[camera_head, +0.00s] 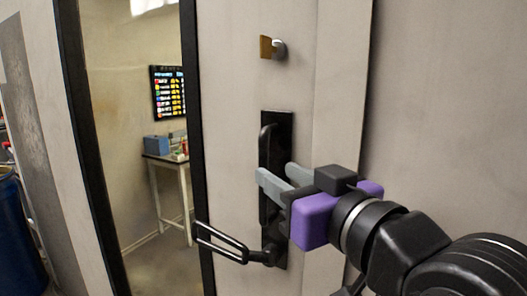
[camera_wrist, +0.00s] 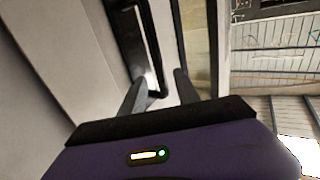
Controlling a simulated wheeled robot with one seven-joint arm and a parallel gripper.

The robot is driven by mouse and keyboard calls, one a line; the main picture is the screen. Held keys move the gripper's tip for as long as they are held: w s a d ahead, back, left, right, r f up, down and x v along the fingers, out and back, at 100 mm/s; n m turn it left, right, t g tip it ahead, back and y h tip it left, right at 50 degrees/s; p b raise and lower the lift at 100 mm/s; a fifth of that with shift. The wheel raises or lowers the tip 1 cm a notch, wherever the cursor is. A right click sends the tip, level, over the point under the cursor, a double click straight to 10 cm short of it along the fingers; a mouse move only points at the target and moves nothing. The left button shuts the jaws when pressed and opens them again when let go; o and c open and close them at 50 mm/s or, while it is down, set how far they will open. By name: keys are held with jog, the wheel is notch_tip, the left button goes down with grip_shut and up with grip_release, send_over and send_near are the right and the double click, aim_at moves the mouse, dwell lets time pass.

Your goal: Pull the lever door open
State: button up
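The pale door (camera_head: 230,60) stands in front of me, with a tall black-framed window or opening on its left. A black handle plate (camera_head: 284,130) carries a vertical black grip (camera_head: 265,150) and, at its lower end, a black looped lever (camera_head: 225,245) pointing left. My gripper (camera_head: 276,173) is at the plate, above the lever, its two grey fingers apart. In the wrist view, the fingers (camera_wrist: 160,90) are also apart, with the black grip (camera_wrist: 155,45) running down towards the gap between them. I cannot tell whether they touch it.
A brass and steel lock knob (camera_head: 271,47) sits above the plate. Beyond the black frame (camera_head: 88,150) are a small table (camera_head: 168,158) with a blue box and a dark wall screen (camera_head: 168,93). A blue barrel (camera_head: 15,235) stands at the far left.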

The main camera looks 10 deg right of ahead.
aim_at(266, 167)
jog(key=shift+w+a+r+p, duration=0.15)
jog(key=shift+w+p, duration=0.3)
jog(key=shift+p, duration=0.5)
jog(key=shift+f+x, duration=0.15)
jog(key=shift+x, duration=1.2)
jog(key=shift+f+x, duration=0.1)
jog(key=shift+x, duration=1.2)
grip_shut()
jog(key=shift+p, duration=0.3)
